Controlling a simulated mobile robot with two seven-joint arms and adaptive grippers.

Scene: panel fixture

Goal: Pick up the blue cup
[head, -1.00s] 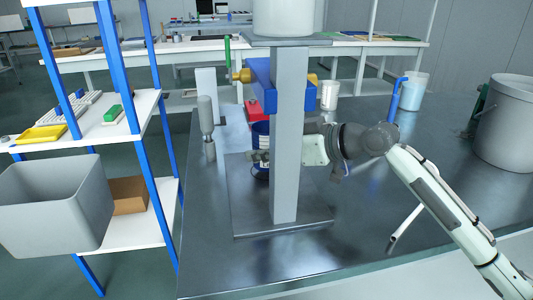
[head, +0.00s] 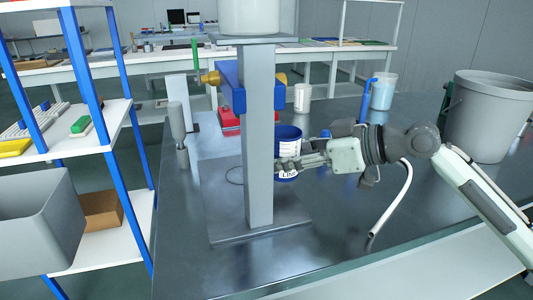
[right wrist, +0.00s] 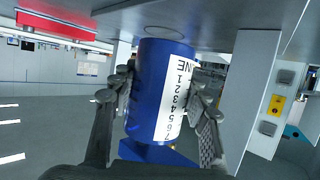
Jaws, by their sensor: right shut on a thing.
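The blue cup (head: 287,137) has a white label with dark print and shows behind and to the right of the grey post in the head view. In the right wrist view the blue cup (right wrist: 153,85) stands between the two fingers, its label showing digits. My right gripper (head: 290,162) is shut on the cup from the right; in the wrist view the gripper (right wrist: 160,95) has one finger on each side of it. Part of the cup is hidden by the fingers in the head view. My left gripper is not in view.
The grey post (head: 258,150) with its base plate (head: 220,228) stands just left of the cup. A blue shelf (head: 90,80) is at left.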

